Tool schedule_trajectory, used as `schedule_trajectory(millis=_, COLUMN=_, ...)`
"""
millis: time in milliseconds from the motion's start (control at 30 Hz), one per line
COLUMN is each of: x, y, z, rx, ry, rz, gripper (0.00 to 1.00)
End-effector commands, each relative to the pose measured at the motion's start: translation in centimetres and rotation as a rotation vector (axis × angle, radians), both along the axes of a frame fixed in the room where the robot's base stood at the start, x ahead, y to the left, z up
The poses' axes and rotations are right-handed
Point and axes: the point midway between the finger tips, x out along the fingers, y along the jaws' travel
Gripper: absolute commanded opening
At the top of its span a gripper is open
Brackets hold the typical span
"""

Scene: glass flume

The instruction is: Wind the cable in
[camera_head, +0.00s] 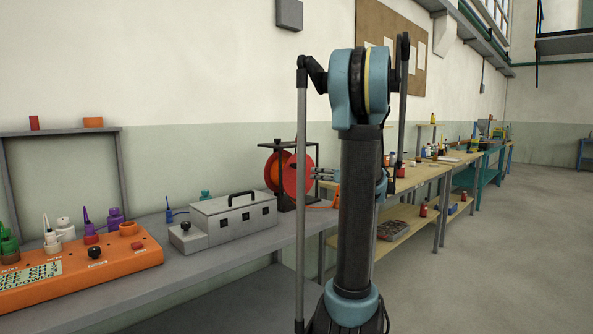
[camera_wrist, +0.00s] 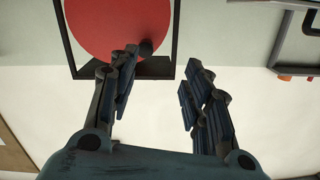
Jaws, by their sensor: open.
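The cable reel (camera_head: 296,172) has red discs and stands in a dark frame on the grey bench, left of my arm in the head view. In the wrist view, the red disc of the reel (camera_wrist: 105,28) is at the upper left. In the head view, my gripper (camera_head: 325,174) is just right of the reel, partly hidden by my arm. An orange piece, possibly cable, lies on the bench near the reel's foot.
A grey box (camera_head: 235,217) with a black handle stands left of the reel. An orange panel (camera_head: 75,265) with knobs and connectors is further left. Wooden workbenches (camera_head: 425,178) run back along the wall. The floor at the right is clear.

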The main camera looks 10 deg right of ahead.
Motion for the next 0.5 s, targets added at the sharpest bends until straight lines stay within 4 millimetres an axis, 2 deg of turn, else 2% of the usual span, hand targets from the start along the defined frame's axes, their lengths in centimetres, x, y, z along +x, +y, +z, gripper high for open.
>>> schedule_trajectory(millis=100, x=1.0, y=-1.6, z=0.5, rx=0.009, ry=-0.046, rz=-0.021, gripper=0.45)
schedule_trajectory(millis=200, x=1.4, y=-2.0, z=0.7, rx=0.011, ry=-0.063, rz=-0.028, gripper=0.45)
schedule_trajectory(millis=367, x=2.5, y=-1.2, z=0.7, rx=0.012, ry=-0.066, rz=-0.027, gripper=0.45)
schedule_trajectory(millis=500, x=4.3, y=0.1, z=0.7, rx=0.012, ry=-0.065, rz=-0.025, gripper=0.45)
